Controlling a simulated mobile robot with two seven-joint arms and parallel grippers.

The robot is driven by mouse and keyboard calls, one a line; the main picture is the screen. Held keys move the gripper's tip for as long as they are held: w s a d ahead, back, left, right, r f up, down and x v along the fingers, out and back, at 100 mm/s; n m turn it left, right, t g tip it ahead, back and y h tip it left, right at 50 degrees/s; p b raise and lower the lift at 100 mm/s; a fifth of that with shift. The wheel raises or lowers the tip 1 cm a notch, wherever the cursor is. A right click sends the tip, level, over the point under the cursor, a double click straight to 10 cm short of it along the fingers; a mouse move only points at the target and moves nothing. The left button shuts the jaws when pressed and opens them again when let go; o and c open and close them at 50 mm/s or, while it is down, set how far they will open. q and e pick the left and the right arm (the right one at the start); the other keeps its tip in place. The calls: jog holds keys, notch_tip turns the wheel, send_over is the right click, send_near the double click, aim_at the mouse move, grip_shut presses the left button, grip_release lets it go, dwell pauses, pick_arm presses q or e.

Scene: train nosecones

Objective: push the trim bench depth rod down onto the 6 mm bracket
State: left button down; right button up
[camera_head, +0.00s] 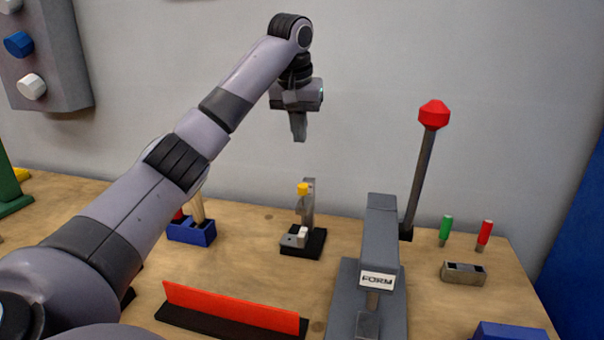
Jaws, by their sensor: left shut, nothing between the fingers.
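The trim bench depth gauge stands mid-table on a black base (317,243), with a grey upright post behind. Its depth rod (302,189) has a yellow top. A small light-grey piece (295,238) sits low on the base beneath the rod; it looks like the bracket. I cannot tell whether the rod's lower end touches it. My left gripper (299,137) points down with its fingers shut and empty. It appears above the yellow top in the picture, with clear space between them. My right gripper is out of view.
A grey press marked FORM (382,230) with a red-knobbed lever (425,155) stands to the right. A red strip (232,306) on a black base lies in front. A blue holder (193,233) is partly behind my left arm. Green (446,228) and red (485,234) pegs stand far right.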

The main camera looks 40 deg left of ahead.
pick_arm(q)
send_near(302, 186)
jog(key=x, duration=0.5)
jog(key=shift+w+a, duration=0.3)
jog(key=shift+w, duration=0.1)
jog(key=shift+f, duration=0.75)
jog(key=shift+f, duration=1.25)
jog(key=shift+r, duration=0.1)
jog(key=shift+r, duration=0.25)
jog(key=v, duration=1.3)
jog(key=shift+w+a+r, duration=0.2)
jog(key=shift+w+r, duration=0.05)
jog(key=shift+w, duration=0.05)
